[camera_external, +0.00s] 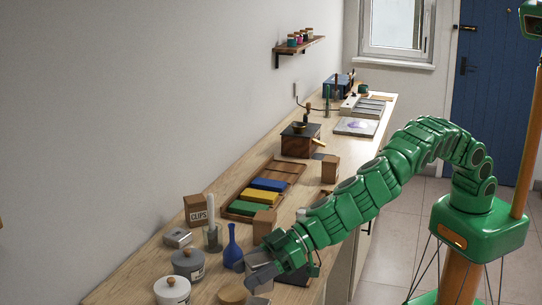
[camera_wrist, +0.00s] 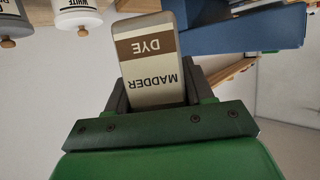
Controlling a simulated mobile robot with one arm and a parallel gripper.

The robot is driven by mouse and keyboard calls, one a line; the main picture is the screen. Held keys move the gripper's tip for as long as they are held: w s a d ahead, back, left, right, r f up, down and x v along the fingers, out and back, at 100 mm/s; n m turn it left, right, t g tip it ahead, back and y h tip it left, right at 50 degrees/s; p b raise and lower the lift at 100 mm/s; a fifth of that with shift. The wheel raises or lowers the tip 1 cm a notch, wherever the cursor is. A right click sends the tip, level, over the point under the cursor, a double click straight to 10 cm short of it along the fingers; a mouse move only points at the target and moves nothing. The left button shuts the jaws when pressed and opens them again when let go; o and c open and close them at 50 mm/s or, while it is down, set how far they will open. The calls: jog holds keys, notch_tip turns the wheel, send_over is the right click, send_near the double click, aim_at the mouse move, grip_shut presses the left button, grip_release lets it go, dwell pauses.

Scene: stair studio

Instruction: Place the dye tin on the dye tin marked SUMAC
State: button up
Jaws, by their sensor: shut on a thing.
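My gripper (camera_external: 268,272) is at the near end of the wooden counter. In the external view the held tin (camera_external: 258,268) is partly hidden by my gripper. A small silver-grey tin (camera_external: 177,237) lies on the counter by the wall, but no marking can be read on it. The word SUMAC cannot be read in either view.
A blue vase (camera_external: 232,250) stands close left of my gripper. A wooden tray (camera_external: 284,170) with coloured blocks lies beyond.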

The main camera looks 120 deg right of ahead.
aim_at(250, 292)
jog(key=shift+w+a+f, duration=0.1)
jog(key=shift+w+f, duration=0.15)
jog(key=shift+f, duration=1.5)
jog(key=shift+f, duration=0.1)
jog(key=o, duration=1.1)
jog(key=shift+o, duration=0.2)
